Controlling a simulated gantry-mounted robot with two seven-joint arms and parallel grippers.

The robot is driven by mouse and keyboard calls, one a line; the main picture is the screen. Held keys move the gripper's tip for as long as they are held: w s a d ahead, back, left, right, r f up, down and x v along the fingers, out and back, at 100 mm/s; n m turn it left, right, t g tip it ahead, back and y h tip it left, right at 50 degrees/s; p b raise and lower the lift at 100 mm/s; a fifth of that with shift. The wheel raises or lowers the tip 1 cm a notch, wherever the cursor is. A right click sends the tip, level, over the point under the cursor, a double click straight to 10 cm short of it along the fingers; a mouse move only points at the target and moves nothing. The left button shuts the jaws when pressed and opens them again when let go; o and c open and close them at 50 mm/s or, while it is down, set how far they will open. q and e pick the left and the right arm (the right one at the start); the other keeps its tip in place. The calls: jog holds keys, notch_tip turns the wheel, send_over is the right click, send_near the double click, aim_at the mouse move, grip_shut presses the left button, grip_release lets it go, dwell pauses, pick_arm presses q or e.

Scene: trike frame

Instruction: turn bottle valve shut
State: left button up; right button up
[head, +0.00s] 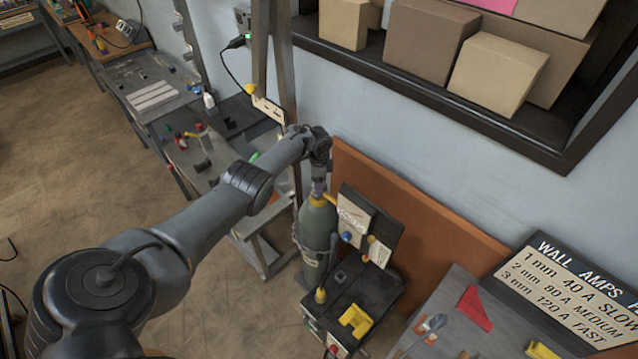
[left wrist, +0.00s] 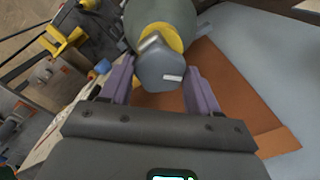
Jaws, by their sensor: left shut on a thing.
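A grey-green gas bottle (head: 316,232) stands upright against the wall side. Its yellow collar (head: 317,203) is at the top. My left gripper (head: 318,187) points down onto the bottle's top from above. In the left wrist view, the grey faceted valve knob (left wrist: 160,72) with pale marks sits between the two purple fingers of my left gripper (left wrist: 160,92), which is shut on it. The yellow collar (left wrist: 174,36) and the bottle (left wrist: 162,12) show behind the knob. In the head view the knob is mostly hidden by the gripper. My right gripper is not in view.
A dark welding unit (head: 352,303) with yellow parts stands beside the bottle. An orange-brown panel (head: 420,222) rises behind it. A grey table (head: 440,325) and a sign (head: 570,290) are at the right. A shelf of boxes (head: 425,40) hangs above.

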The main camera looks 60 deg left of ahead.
pick_arm(q)
jog(key=m+b, duration=0.2)
jog(key=m, duration=0.2)
jog(key=shift+f, duration=0.1)
jog(key=shift+m+b, duration=0.85)
jog(key=shift+m, duration=1.45)
jog(key=o, duration=1)
jog(key=shift+o, duration=0.2)
jog(key=shift+r, duration=0.2)
notch_tip(320, 180, up, 11)
jog(key=p, duration=0.3)
jog(key=shift+f, duration=0.2)
